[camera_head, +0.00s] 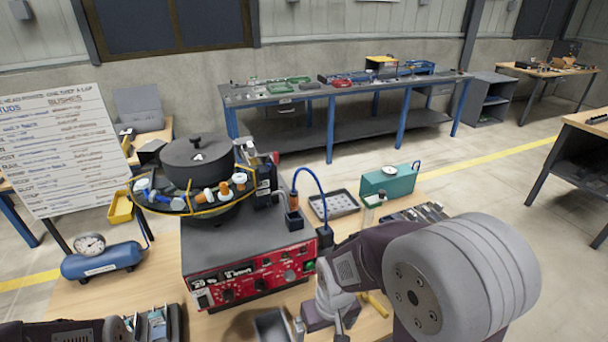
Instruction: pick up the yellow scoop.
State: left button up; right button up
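A yellow piece (375,304), likely part of the yellow scoop, lies on the wooden table just right of my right wrist. The rest of it is hidden behind my arm, so its full shape does not show. My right gripper (341,336) points down at the bottom edge, left of the yellow piece. Its fingers are small and cut off, and I cannot tell whether they are open. My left arm enters at the bottom left; its gripper (135,325) is small and partly cut off beside a dark tray, its opening unclear.
A red-fronted bowl feeder (250,278) with a black bowl (205,208) of parts stands mid-table. A blue air tank (102,260) is at left, a yellow bin (120,209) behind it. A perforated tray (334,204) and teal box (390,181) stand behind my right arm.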

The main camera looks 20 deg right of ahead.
aim_at(379, 308)
jog(key=l, duration=0.75)
jog(key=k+l, duration=0.15)
jog(key=l, duration=0.2)
jog(key=k+l+z, duration=0.15)
jog(key=l, duration=0.2)
jog(key=k+l, duration=0.1)
jog(key=l, duration=0.3)
jog(key=k+l+z, duration=0.15)
jog(key=l, duration=0.2)
jog(key=k+l, duration=0.1)
jog(key=l, duration=0.3)
jog(key=k+l+z, duration=0.15)
jog(key=l, duration=0.2)
